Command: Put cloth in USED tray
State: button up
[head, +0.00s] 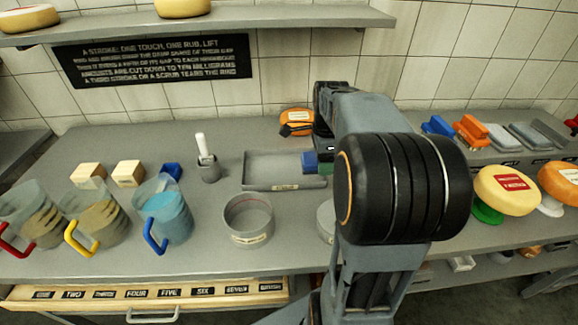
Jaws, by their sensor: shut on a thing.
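A shallow grey tray (262,183) lies on the bench left of my arm, with a small label on its front edge too small to read surely. My gripper (322,150) is at the tray's right end, mostly hidden behind my arm. It is shut on a small folded blue cloth (310,162), which shows at the tray's right end. Whether the cloth touches the tray floor cannot be told. A dark green patch shows beside the cloth.
A round grey pot (249,222) stands in front of the tray, and a small cup with a white pestle (207,165) to its left. Jugs (166,215) stand at left. An orange-rimmed wheel (297,117) is behind. Cheese wheels (507,188) and coloured brushes (470,132) are at right.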

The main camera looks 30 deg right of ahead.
jog(key=w, duration=0.1)
jog(key=w+f, duration=0.1)
jog(key=w, duration=0.1)
jog(key=w+a+f, duration=0.1)
jog(key=shift+w+p, duration=0.25)
jog(key=shift+p, duration=0.05)
send_over(295, 177)
jog(key=f, duration=0.5)
jog(key=shift+s+d+f, duration=0.15)
jog(key=shift+s+d, duration=0.05)
jog(key=shift+s, duration=0.15)
jog(key=shift+w+a+f, duration=0.1)
jog(key=shift+w+f, duration=0.1)
jog(key=shift+f, duration=0.15)
jog(key=shift+w+f, duration=0.15)
jog(key=shift+f, duration=1.55)
jog(key=shift+f, duration=0.2)
jog(key=o, duration=0.6)
